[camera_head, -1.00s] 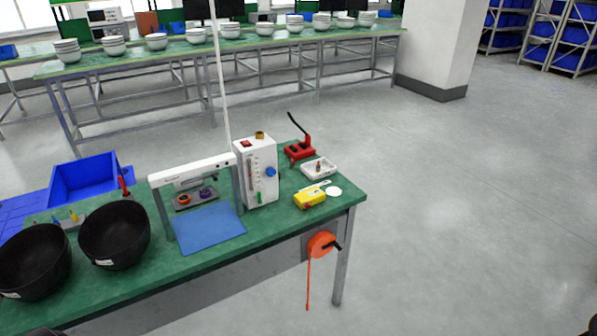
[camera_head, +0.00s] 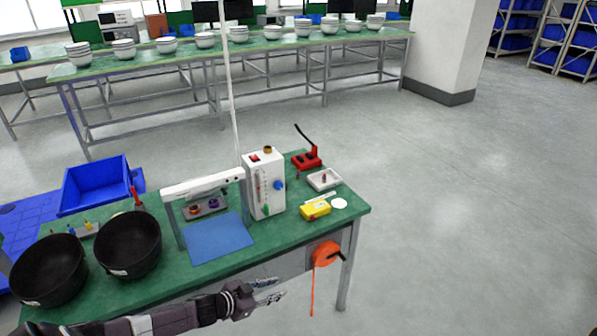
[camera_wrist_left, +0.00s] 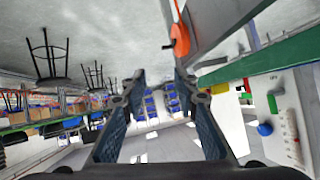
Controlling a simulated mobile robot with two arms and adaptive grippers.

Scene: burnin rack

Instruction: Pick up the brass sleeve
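A small brass-coloured ring (camera_head: 267,150), which looks like the brass sleeve, sits on top of the white instrument box (camera_head: 265,185) on the green bench. My left gripper (camera_head: 280,289) is in front of the bench's front edge, low and well apart from the ring. In the left wrist view its two fingers (camera_wrist_left: 158,85) are spread with nothing between them, so it is open and empty. The ring cannot be made out in the left wrist view. My right gripper is not in view.
On the green bench (camera_head: 170,284) stand black bowls (camera_head: 130,243), a white arch over a blue mat (camera_head: 220,238), a red press (camera_head: 306,161), a white tray (camera_head: 324,179) and a yellow device (camera_head: 315,210). An orange reel (camera_head: 325,253) hangs at the front. The floor at right is clear.

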